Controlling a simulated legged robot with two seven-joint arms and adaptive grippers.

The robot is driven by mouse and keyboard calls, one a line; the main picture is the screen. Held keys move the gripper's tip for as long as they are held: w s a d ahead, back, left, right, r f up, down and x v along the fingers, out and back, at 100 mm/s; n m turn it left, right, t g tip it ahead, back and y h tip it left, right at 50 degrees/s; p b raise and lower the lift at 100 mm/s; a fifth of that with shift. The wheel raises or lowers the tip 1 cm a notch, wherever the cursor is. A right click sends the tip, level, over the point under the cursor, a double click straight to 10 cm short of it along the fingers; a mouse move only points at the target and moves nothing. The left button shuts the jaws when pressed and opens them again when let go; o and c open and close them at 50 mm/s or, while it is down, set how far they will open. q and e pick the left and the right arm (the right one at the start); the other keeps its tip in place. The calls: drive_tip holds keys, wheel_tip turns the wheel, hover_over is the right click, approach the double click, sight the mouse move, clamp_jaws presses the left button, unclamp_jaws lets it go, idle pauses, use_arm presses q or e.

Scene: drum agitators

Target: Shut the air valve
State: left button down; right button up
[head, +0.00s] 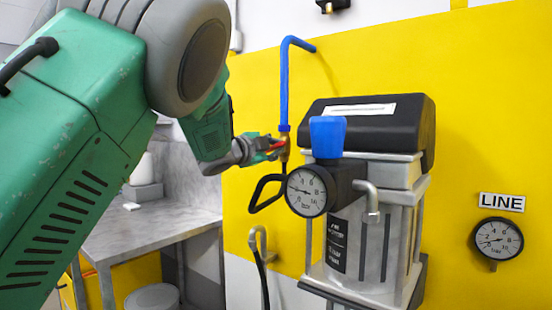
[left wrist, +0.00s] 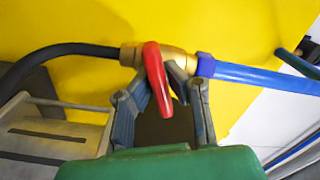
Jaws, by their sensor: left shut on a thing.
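The air valve is a brass body (head: 285,151) with a red handle (head: 277,145), at the lower end of a blue pipe (head: 284,90) by the yellow wall. My left gripper (head: 268,149) reaches it from the left. In the left wrist view the red handle (left wrist: 158,82) stands between the fingers of my left gripper (left wrist: 168,85), which are shut on it. There the handle looks crosswise to the line of the brass body (left wrist: 130,56) and blue pipe (left wrist: 260,78). The fingers partly hide the valve in the head view. My right gripper is not in view.
A black hose (head: 264,192) loops below the valve. Close to its right stands an air unit with a black top (head: 368,120), a blue knob (head: 327,136) and a gauge (head: 306,191). A LINE gauge (head: 498,239) is on the wall. A grey table (head: 150,228) stands left.

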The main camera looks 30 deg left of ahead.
use_arm(q)
drive_tip(key=m+b, duration=0.1)
drive_tip(key=m, duration=0.1)
drive_tip(key=f+m+b, duration=0.1)
drive_tip(key=m, duration=0.1)
drive_tip(key=shift+d, duration=0.2)
drive_tip(key=shift+d+m+b, duration=0.1)
drive_tip(key=shift+m+b, duration=0.2)
drive_tip(key=shift+f, duration=0.1)
drive_tip(key=c, duration=1.7)
unclamp_jaws()
drive_tip(key=shift+s, duration=0.1)
drive_tip(key=shift+o, duration=0.6)
drive_tip(key=shift+s, duration=0.15)
drive_tip(key=shift+d+r, duration=0.15)
drive_tip(key=shift+r, duration=0.2)
drive_tip(key=s, duration=1.2)
drive_tip(key=shift+a, duration=0.35)
